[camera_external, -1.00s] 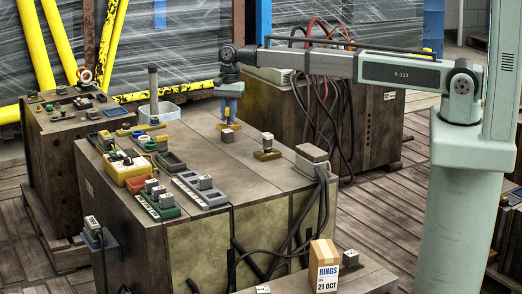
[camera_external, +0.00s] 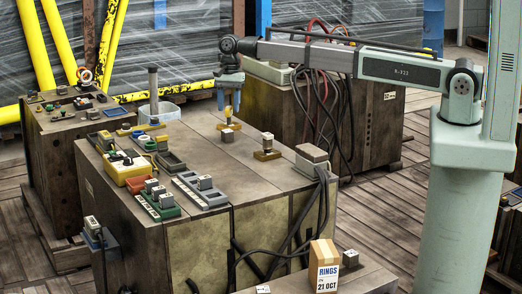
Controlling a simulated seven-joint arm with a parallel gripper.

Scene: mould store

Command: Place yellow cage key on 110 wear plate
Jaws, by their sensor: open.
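My gripper (camera_external: 229,101) points straight down above the middle of the large wooden block, with its fingers open. A small yellow piece (camera_external: 228,114), which looks like the yellow cage key, stands upright just below and partly between the fingertips. Its lower end appears to meet a small brownish-grey block (camera_external: 227,134) on the top face. I cannot read any number, so I cannot tell whether this block is the 110 wear plate. Another small grey piece on a yellowish base (camera_external: 267,148) stands to the right.
Grey trays (camera_external: 200,190), a yellow box (camera_external: 127,168) and several small items crowd the left of the large block (camera_external: 205,222). A pale box with cables (camera_external: 312,157) sits at its right edge. A clear container (camera_external: 159,111) with a grey rod stands behind. The middle top is mostly bare.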

